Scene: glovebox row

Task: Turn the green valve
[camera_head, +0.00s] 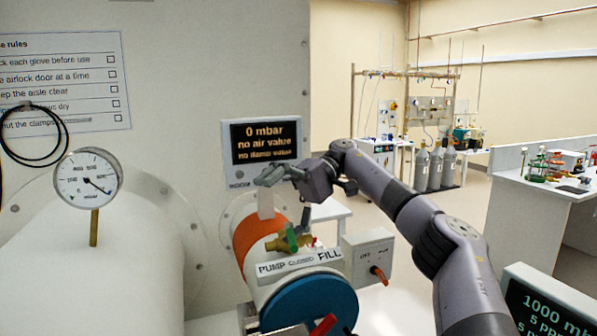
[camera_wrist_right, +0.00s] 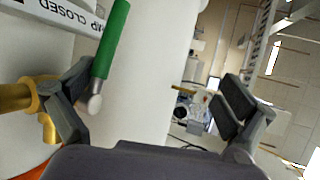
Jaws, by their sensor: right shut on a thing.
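The green valve (camera_head: 291,238) sits on a brass body (camera_head: 275,245) at the top of the port, behind the "PUMP CLOSED FILL" label. In the right wrist view its green handle (camera_wrist_right: 110,42) has a silvery end beside the left-hand finger, above the brass fitting (camera_wrist_right: 18,97). My right gripper (camera_head: 268,176) is over the port, above the valve, in front of the display's lower edge. It also shows in the wrist view (camera_wrist_right: 155,98), its fingers around a gap with the handle at one side. The exact contact is hard to see. My left gripper is out of view.
A pressure gauge (camera_head: 88,179) stands at left. A display (camera_head: 262,152) reads "0 mbar". A switch box (camera_head: 368,258) with an orange knob is right of the port, near a blue round cap (camera_head: 310,305). Benches (camera_head: 550,205) stand farther right.

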